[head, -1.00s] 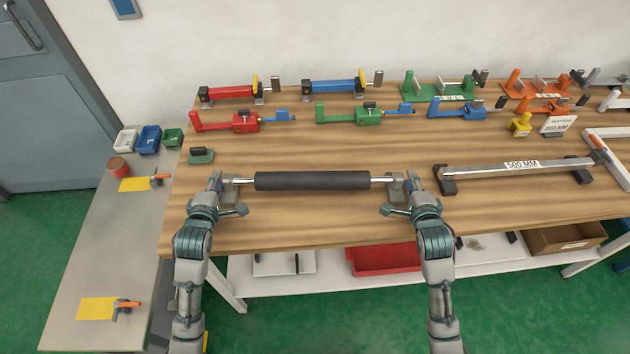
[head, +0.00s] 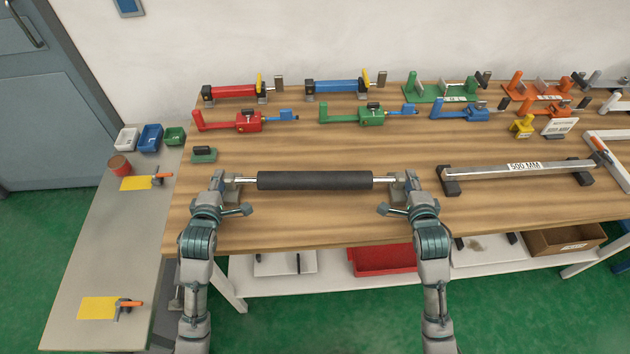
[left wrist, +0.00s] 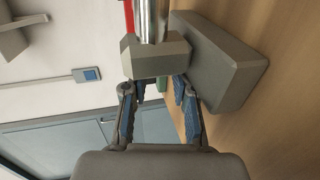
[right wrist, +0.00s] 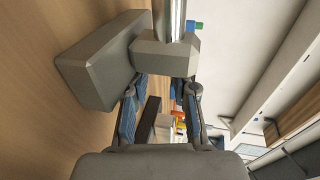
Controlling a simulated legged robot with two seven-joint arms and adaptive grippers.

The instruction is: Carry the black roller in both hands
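The black roller (head: 315,180) lies level across the wooden workbench, a bright metal shaft at each end. Each shaft end meets a grey block, shown in the left wrist view (left wrist: 155,57) and the right wrist view (right wrist: 165,54). My left gripper (head: 222,182) is at the left end and my right gripper (head: 406,183) at the right end. In both wrist views the blue-padded fingers stand apart with a clear gap between them. Their tips are close to the grey blocks and partly hidden by them; I cannot tell if they touch.
A metal bar marked 500 MM (head: 520,168) lies to the right on the workbench (head: 320,225). Several coloured clamp-like fixtures line the back, including a red one (head: 240,120) and a green one (head: 362,117). A grey side table (head: 90,265) stands left. Bench front is clear.

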